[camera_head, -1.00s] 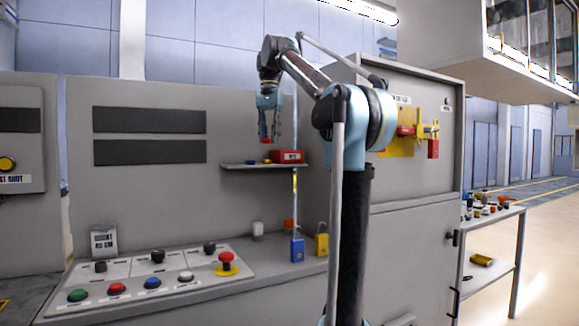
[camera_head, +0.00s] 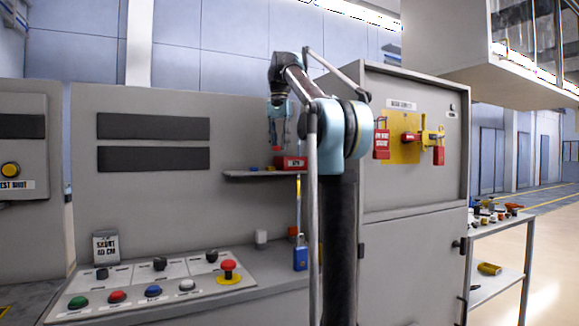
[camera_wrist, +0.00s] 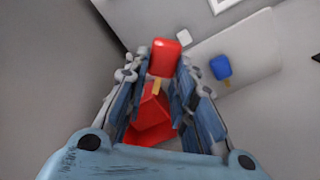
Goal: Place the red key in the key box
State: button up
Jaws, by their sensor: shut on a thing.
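My gripper (camera_head: 277,142) hangs fingers-down above the small shelf on the grey panel. It is shut on the red key (camera_wrist: 165,57), whose red head shows between the fingertips in the wrist view. A short brass-coloured part shows beside the head. The red key box (camera_head: 291,162) stands on the right end of the shelf, just below and to the right of the fingertips in the head view. In the wrist view a red block, seemingly the key box (camera_wrist: 150,122), shows between the fingers. The fingers hide part of it. I cannot tell if key and box touch.
A blue key (camera_wrist: 220,67) lies on the shelf (camera_head: 238,174). Below are a blue padlock (camera_head: 300,258) and a button panel (camera_head: 140,289). The grey cabinet at right carries a yellow board with red padlocks (camera_head: 438,155). A side table (camera_head: 498,222) stands further right.

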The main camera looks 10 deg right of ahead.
jog(key=w+d, duration=0.2)
jog(key=w, duration=0.2)
jog(key=w+d, duration=0.2)
jog(key=w, duration=0.2)
jog(key=w+d, duration=0.2)
jog(key=w, duration=0.1)
jog(key=shift+w+f, duration=0.15)
jog(key=shift+w, duration=0.25)
jog(key=shift+f, duration=2.9)
jog(key=shift+w+f, duration=0.15)
jog(key=shift+f, duration=0.3)
jog(key=shift+f, duration=0.1)
jog(key=o, duration=0.6)
jog(key=shift+r, duration=3.85)
